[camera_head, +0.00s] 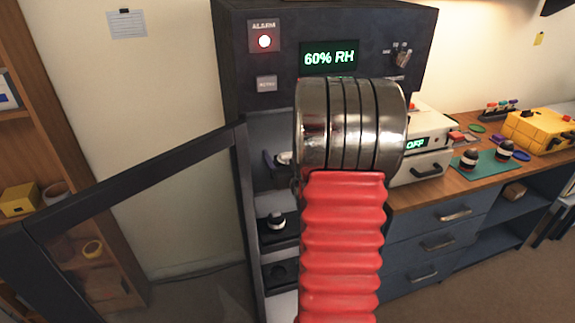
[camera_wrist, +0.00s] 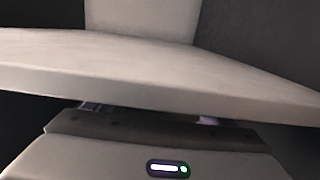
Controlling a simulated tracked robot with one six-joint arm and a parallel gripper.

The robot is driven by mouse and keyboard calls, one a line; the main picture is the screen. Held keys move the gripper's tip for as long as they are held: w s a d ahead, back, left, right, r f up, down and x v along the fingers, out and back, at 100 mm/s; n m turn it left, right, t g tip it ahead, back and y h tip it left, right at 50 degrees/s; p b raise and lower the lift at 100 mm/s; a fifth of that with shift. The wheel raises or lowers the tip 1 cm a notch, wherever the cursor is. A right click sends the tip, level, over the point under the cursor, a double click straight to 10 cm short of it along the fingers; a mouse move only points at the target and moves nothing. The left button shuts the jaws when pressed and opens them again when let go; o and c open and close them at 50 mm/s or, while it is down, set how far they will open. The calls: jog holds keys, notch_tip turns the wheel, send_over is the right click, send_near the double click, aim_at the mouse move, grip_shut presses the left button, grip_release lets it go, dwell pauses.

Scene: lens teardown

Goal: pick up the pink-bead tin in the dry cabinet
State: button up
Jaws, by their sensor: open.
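The dry cabinet (camera_head: 228,60) stands in the middle of the head view, with its glass door (camera_head: 130,180) swung open to the left. My red ribbed arm and its metal rings cover much of its opening. I see no pink-bead tin in either view. In the wrist view, the pale body of my gripper (camera_wrist: 160,150) shows at the bottom with a lit indicator. A pale shelf edge (camera_wrist: 150,75) crosses above it and hides the fingertips. A small purplish patch shows in the gap beneath that edge; I cannot tell what it is.
Dark lens-like items stand on lower cabinet shelves, such as a black-and-white one (camera_head: 277,222). The cabinet display (camera_head: 329,57) reads 60% RH beside a red light. A workbench (camera_head: 440,183) with drawers and a yellow case (camera_head: 538,130) is at right. A wooden bookcase (camera_head: 50,130) is at left.

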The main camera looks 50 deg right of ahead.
jog(key=shift+c, duration=0.6)
jog(key=c, duration=1)
jog(key=shift+c, duration=0.2)
jog(key=shift+r, duration=0.15)
notch_tip(320, 180, up, 10)
